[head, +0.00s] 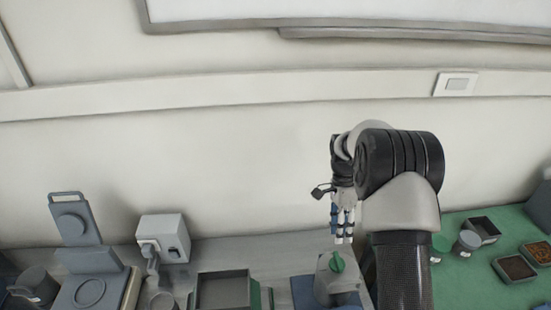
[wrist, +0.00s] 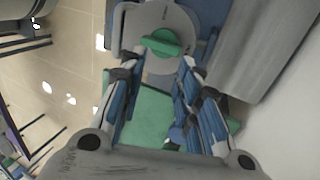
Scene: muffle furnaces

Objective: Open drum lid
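A grey rounded unit (head: 326,284) with a green knob (head: 337,262) on top stands on the bench, below my gripper (head: 343,236) in the head view. I take its grey round top (wrist: 168,64) to be the drum lid, and it looks closed. In the wrist view the green knob (wrist: 161,41) is a raised bar across this top. My gripper (wrist: 158,58) is open, with its two blue-and-grey fingers spread either side of the lid near the knob. Contact with the knob cannot be made out. My arm hides part of the bench to the right.
An open grey tray (head: 222,291) stands left of the unit. Further left are a white box device (head: 163,237) and a grey apparatus with a raised panel (head: 77,222). A green mat (head: 461,287) with small trays and cups lies right. The wall is close behind.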

